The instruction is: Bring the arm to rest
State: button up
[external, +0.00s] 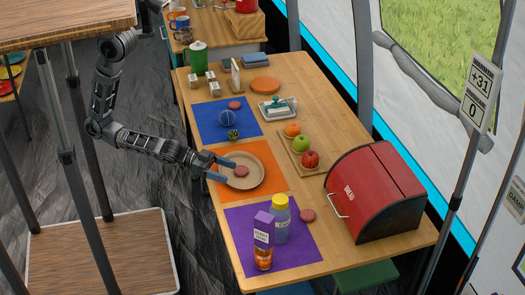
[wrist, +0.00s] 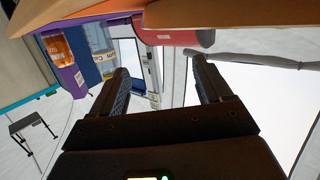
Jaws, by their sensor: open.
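My gripper (external: 227,170) is open, with its two fingers apart at the left edge of a round tan plate (external: 257,181) on the orange mat. A reddish-brown round piece (external: 241,171) lies on the plate, just beyond the fingertips. I cannot tell whether the fingers touch the plate. In the wrist view both fingers of my gripper (wrist: 163,82) show, with nothing held between them. My arm reaches in from the left, bent at the elbow.
A purple carton (external: 263,229), a yellow-capped bottle (external: 281,222) and an orange jar (external: 263,257) stand on the purple mat (external: 307,250). A red bread box (external: 375,190) sits right. A fruit board (external: 293,151) lies behind the plate. Left of the table is open floor, with a wooden rack (external: 100,255).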

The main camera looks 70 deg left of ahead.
jog(key=s+a+r+n+t+y+p, duration=0.1)
jog(key=s+a+y, duration=0.15)
jog(key=a, duration=0.55)
jog(key=s+a+n+y, duration=0.1)
jog(key=s+a+n, duration=0.1)
jog(key=s+a, duration=0.35)
jog(key=s+a+r+n+y, duration=0.1)
jog(key=s+a+r+y, duration=0.1)
jog(key=s+a+r, duration=0.2)
jog(key=s+a+r+n+y+p, duration=0.1)
jog(key=s+a+r, duration=0.4)
jog(key=a, duration=0.5)
jog(key=shift+s+n+t+y, duration=0.3)
jog(key=shift+s+n+y, duration=0.2)
jog(key=shift+y, duration=0.75)
